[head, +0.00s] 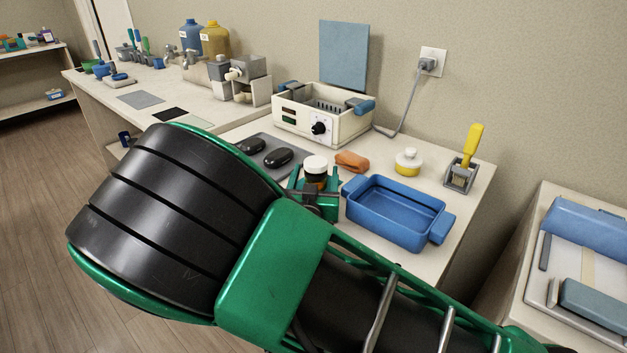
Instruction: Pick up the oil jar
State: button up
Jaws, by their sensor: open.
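An amber-brown jar with a white lid (316,165), which looks like the oil jar, stands upright on the light worktop near the middle of the head view. My green gripper (315,185) is open at the jar, with a finger showing on either side of it. The jar's lid and upper body show; its lower part is hidden behind my gripper and arm. I cannot tell whether the fingers touch it.
A blue two-handled tray (395,212) stands close on the right. Two black stones (278,157) lie on a grey mat at left. Behind are an orange cloth (352,161), a yellow-and-white pot (408,162) and a white warmer (322,115). A yellow-handled tool (472,147) stands at right.

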aim_at(316, 161)
jog(key=shift+w+d, duration=0.1)
jog(key=shift+w, duration=0.5)
jog(key=shift+c, duration=0.3)
jog(key=c, duration=1.2)
jog(key=shift+r, duration=0.15)
jog(key=shift+r, duration=0.8)
notch_tip(316, 161, up, 2)
jog(key=shift+r, duration=0.1)
jog(key=a+r, duration=0.7)
jog(key=a, duration=0.4)
jog(key=shift+a, duration=0.35)
jog(key=shift+o, duration=0.7)
